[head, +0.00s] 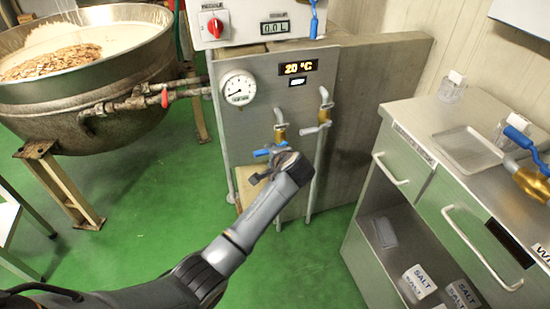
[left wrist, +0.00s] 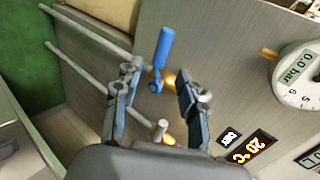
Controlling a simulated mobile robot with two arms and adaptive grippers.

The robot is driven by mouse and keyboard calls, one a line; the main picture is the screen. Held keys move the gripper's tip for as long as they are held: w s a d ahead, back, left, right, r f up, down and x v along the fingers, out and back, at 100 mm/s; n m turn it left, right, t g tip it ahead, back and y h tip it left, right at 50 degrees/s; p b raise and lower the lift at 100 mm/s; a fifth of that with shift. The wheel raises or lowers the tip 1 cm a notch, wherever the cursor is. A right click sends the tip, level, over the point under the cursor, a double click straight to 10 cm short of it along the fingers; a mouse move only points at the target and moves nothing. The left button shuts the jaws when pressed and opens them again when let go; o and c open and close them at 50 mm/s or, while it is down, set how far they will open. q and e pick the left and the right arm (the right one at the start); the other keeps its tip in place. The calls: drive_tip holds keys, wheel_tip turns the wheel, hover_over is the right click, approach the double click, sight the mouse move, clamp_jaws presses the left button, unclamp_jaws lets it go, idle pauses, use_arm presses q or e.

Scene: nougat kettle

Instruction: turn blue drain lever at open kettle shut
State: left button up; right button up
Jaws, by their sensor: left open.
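A blue lever (head: 270,151) sits on a brass valve (head: 280,132) on a pipe at the front of the steel panel. In the left wrist view the blue lever (left wrist: 162,52) lies between and just beyond my open fingers. My left gripper (head: 268,168) is right at this lever in the head view, partly covering the pipe below it; it also shows in the left wrist view (left wrist: 156,80). I cannot tell whether a finger touches the lever. The open kettle (head: 110,110) stands at the upper left. My right gripper is not in view.
A second valve (head: 323,115) with a grey handle is close to the right. A red lever (head: 165,98) is on the kettle's pipe. A gauge (head: 238,88) is above left. A steel cabinet (head: 420,135) stands at the right. Green floor (head: 150,215) is clear between.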

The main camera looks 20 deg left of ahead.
use_arm(q)
drive_tip(key=shift+v, duration=1.85)
drive_tip(key=shift+f, duration=0.15)
